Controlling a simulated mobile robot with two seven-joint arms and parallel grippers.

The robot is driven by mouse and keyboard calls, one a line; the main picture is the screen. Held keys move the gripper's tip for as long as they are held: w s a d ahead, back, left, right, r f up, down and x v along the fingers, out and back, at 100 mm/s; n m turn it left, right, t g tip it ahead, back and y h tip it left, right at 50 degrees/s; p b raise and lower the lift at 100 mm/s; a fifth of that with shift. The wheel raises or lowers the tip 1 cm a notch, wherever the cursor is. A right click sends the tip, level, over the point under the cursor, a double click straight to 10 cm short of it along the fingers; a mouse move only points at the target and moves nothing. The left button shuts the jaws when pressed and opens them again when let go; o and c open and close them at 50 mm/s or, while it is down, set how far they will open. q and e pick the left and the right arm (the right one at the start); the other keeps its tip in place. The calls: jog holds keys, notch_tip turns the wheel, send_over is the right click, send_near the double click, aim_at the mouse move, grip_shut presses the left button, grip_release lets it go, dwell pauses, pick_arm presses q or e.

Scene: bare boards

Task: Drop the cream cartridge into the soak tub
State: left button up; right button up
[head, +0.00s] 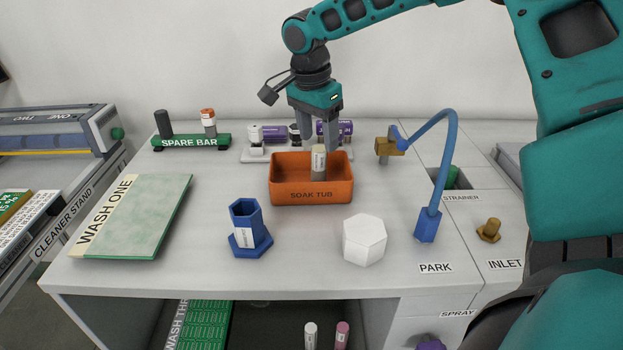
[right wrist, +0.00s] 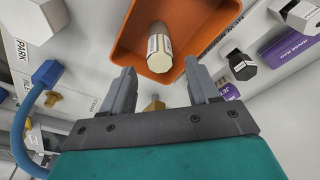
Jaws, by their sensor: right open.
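The cream cartridge (head: 318,163) is inside the orange soak tub (head: 311,193), roughly upright, with a pale label on its side. Its lower end is hard to see from the head. My right gripper (head: 320,141) is above the tub, pointing down with its fingers apart and nothing between them. In the right wrist view the cartridge (right wrist: 160,48) lies beyond the open fingertips of the gripper (right wrist: 160,72), apart from them, with the tub (right wrist: 125,50) around it. My left gripper is out of view.
Behind the tub is a rack (head: 255,153) with purple-labelled parts. A blue hex holder (head: 248,225) and a white hex block (head: 364,240) stand in front. A blue hose (head: 455,150) arches on the right. The green wash board (head: 150,215) lies left.

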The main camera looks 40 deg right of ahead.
notch_tip(320, 180, up, 12)
jog(key=a, duration=0.1)
jog(key=shift+a+p, duration=0.35)
jog(key=shift+a, duration=0.05)
jog(key=shift+s+f, duration=0.1)
jog(key=shift+f, duration=0.05)
